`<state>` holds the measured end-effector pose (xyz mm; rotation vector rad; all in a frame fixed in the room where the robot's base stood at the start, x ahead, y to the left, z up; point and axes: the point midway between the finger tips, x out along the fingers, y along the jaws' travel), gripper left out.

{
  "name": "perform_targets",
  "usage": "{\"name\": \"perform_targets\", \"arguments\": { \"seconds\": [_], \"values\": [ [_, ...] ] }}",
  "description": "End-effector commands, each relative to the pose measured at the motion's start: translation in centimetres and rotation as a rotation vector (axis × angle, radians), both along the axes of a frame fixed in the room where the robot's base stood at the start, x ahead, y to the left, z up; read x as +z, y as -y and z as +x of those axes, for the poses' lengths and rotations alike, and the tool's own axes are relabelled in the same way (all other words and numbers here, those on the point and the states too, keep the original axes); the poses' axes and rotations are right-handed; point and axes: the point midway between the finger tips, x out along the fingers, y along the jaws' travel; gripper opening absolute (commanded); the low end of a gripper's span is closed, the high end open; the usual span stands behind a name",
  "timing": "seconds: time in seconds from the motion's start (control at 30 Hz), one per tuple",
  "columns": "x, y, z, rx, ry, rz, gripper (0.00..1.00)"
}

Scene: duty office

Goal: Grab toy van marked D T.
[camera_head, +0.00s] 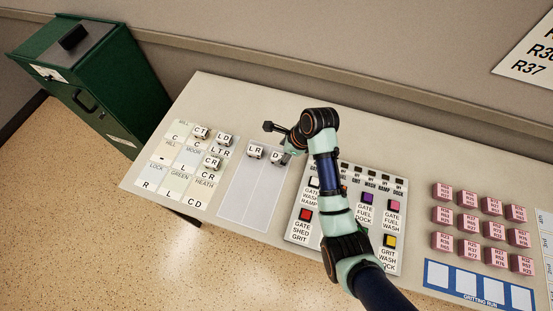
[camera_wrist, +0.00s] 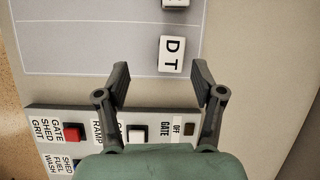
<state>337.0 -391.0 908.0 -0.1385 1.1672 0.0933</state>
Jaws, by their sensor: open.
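The toy van marked D T (camera_wrist: 171,54) is a small white block with black letters. In the wrist view it lies on the grey mat near its edge, just beyond and between my fingertips. In the head view the van (camera_head: 276,157) shows only in part beside my gripper, its second letter hidden. My gripper (camera_wrist: 161,76) is open and empty, its two dark fingers spread to either side just short of the van. In the head view my gripper (camera_head: 285,157) is close to the van's right side.
The van marked LR (camera_head: 255,151) sits just left of it on the grey mat (camera_head: 250,195). A button panel (camera_head: 300,232) lies to the right under my arm. More vans stand on the lettered board (camera_head: 160,175). Pink blocks (camera_head: 467,220) stand far right.

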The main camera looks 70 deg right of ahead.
Motion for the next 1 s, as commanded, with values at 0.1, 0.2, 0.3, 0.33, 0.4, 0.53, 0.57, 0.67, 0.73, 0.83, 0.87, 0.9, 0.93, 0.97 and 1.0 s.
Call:
{"name": "perform_targets", "arguments": {
  "seconds": [0.1, 0.2, 0.3, 0.33, 0.4, 0.53, 0.57, 0.67, 0.73, 0.83, 0.87, 0.9, 0.93, 0.97, 1.0],
  "values": [
    [-0.6, 1.0, -1.3, -0.101, -0.009, 0.063, 0.68],
    [-0.8, 0.9, -1.2, -0.106, -0.009, 0.067, 0.68],
    [-2.0, 0.9, -0.8, -0.104, -0.009, 0.065, 0.68],
    [-2.4, 0.9, -0.6, -0.102, -0.011, 0.066, 0.68],
    [-3.0, 0.9, -0.3, -0.102, -0.009, 0.064, 0.68],
    [-3.5, 1.0, -0.1, -0.102, -0.009, 0.062, 0.68],
    [-3.9, 1.1, 0.1, -0.101, -0.009, 0.063, 0.68],
    [-5.8, 1.5, 0.8, -0.100, -0.009, 0.063, 0.68],
    [-6.9, 1.6, 1.2, -0.100, -0.010, 0.062, 0.68],
    [-7.7, 1.6, 1.7, -0.100, -0.009, 0.062, 0.68],
    [-7.8, 1.6, 1.8, -0.100, -0.009, 0.062, 0.68],
    [-7.9, 1.6, 1.8, -0.100, -0.009, 0.062, 0.68],
    [-7.8, 1.6, 1.8, -0.100, -0.009, 0.061, 0.68],
    [-7.8, 1.6, 1.8, -0.100, -0.009, 0.061, 0.68],
    [-7.8, 1.6, 1.8, -0.100, -0.009, 0.061, 0.68]
  ]
}}
